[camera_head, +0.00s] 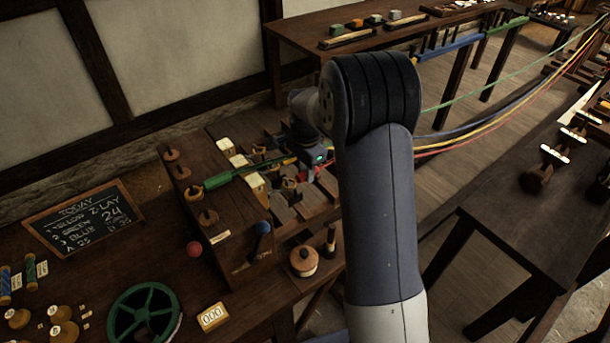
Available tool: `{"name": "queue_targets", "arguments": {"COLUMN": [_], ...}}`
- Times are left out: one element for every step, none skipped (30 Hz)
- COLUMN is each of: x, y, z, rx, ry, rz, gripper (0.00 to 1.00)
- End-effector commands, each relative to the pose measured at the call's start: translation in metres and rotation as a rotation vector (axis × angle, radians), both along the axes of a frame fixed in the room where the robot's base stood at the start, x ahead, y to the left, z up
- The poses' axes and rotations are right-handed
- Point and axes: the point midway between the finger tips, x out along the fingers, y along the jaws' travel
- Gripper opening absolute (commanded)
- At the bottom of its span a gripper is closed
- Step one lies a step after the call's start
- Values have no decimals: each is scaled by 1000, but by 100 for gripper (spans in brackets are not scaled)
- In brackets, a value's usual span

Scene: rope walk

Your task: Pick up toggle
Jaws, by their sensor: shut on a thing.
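My gripper (307,172) points down over the slotted wooden rack at the back of the bench, partly hidden by my own arm. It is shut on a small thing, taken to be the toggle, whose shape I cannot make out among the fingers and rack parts. I cannot tell whether this thing is clear of the rack or still touches it. Small pale labelled blocks and dark wooden pieces lie around the gripper.
A red ball (194,249), a round wooden pot (304,261) and a green wheel (146,312) are nearer. Coloured ropes (468,134) run off to the right. A dark table (500,215) stands at right.

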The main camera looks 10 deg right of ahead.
Motion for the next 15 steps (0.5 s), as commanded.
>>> {"name": "queue_targets", "arguments": {"x": [0, 0, 0, 0, 0, 0, 0, 0, 0, 0, 0, 1, 1, 1, 1], "y": [0, 0, 0, 0, 0, 0, 0, 0, 0, 0, 0, 0, 0, 0, 0], "z": [0, 0, 0, 0, 0, 0, 0, 0, 1, 2, 4, 8, 12, 17, 24], "rx": [0, 0, 0, 0, 0, 0, 0, 0, 0, 0, 0, 0, 0, 0, 0], "ry": [0, 0, 0, 0, 0, 0, 0, 0, -1, -1, -2, -3, -5, -5, -7], "rz": [0, 0, 0, 0, 0, 0, 0, 0, 0, 0, 0, 0, 0, 0, 0], "gripper": [10, 8, 6, 6, 6, 6, 6, 6, 6, 6, 6, 6, 6, 6, 6]}}
